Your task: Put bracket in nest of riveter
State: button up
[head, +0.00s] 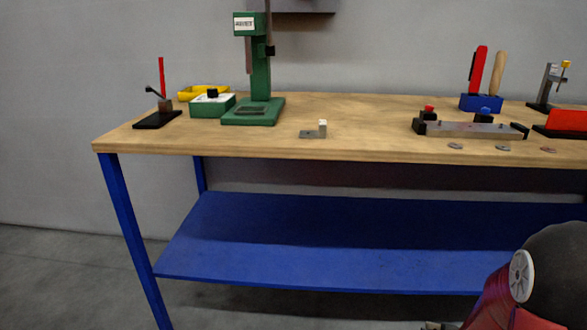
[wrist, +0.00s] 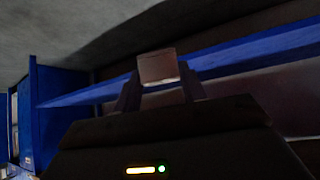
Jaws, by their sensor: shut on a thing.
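The riveter (head: 261,85) is a green upright press with a white label, standing at the left half of the bench. Its nest (head: 251,110) looks like a grey recess on the green base, with nothing clearly seen in it. A small grey L-shaped piece with a pale upright end (head: 314,132), which looks like a bracket, lies on the bench right of the riveter. In the wrist view my gripper (wrist: 158,85) is shut on a small square-faced brownish-grey piece (wrist: 157,67); I cannot tell whether it is a bracket. My gripper is out of the head view.
The wooden bench (head: 370,115) has a blue lower shelf (head: 330,225). A black stand with a red handle (head: 160,115), a green box (head: 211,106) and a yellow tray (head: 200,92) are left of the riveter. A metal fixture (head: 470,129) and a blue tool holder (head: 481,103) stand right.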

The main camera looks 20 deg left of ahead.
aim_at(252, 112)
jog(key=k+j, duration=0.1)
jog(key=j, duration=1.4)
jog(key=k+j, duration=0.15)
jog(key=j, duration=0.6)
jog(key=j+z, duration=0.1)
jog(key=j, duration=0.65)
jog(key=k, duration=0.05)
